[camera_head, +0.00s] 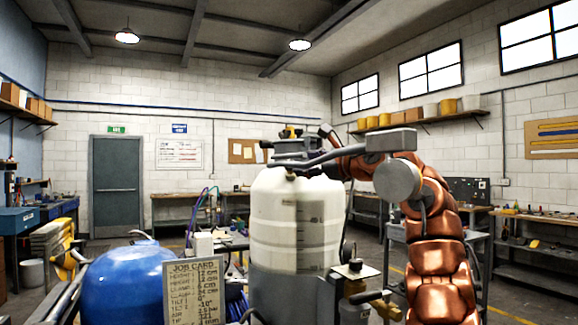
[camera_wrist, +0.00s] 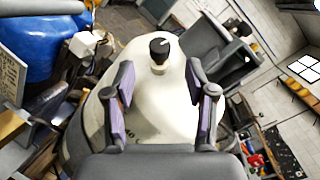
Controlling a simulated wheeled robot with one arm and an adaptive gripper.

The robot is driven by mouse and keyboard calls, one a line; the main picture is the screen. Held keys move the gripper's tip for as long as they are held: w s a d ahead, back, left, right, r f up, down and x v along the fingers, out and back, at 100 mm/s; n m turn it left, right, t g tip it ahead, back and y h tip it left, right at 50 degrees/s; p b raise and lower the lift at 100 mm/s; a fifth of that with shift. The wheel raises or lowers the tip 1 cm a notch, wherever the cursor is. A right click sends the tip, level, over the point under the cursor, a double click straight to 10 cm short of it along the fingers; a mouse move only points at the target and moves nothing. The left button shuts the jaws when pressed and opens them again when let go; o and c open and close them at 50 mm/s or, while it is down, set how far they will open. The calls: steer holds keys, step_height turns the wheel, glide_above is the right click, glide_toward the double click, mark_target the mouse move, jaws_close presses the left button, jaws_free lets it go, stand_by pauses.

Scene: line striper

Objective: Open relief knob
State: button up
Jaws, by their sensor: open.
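A round black knob (camera_wrist: 159,48) with a white mark on its top stands on a pale neck on top of the white tank (camera_wrist: 150,115). I take it for the relief knob. In the head view the white tank (camera_head: 285,215) stands at the centre, and my arm reaches over its top from the right. My gripper (camera_wrist: 160,76) is open, with its two fingers apart over the tank. The knob shows between and just beyond the fingertips, apart from both. The gripper (camera_head: 292,152) partly hides the tank's top in the head view, so I cannot make out the knob clearly there.
A blue rounded tank (camera_head: 130,285) stands at the left, with a job card (camera_head: 194,292) in front. A brass fitting with a black handle (camera_head: 370,296) is right of the white tank. Hoses (camera_head: 205,200) rise behind. Benches line the walls.

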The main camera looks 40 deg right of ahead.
mark_target(291, 163)
steer(key=w+p, duration=0.3)
steer(key=w, duration=0.3)
steer(key=shift+w+r+p, duration=0.15)
steer(key=shift+w+p, duration=0.1)
steer(key=shift+p, duration=0.05)
steer(key=shift+w+d, duration=0.15)
steer(key=shift+w, duration=0.45)
steer(key=shift+f, duration=0.2)
steer(key=shift+c, duration=0.2)
jaws_close()
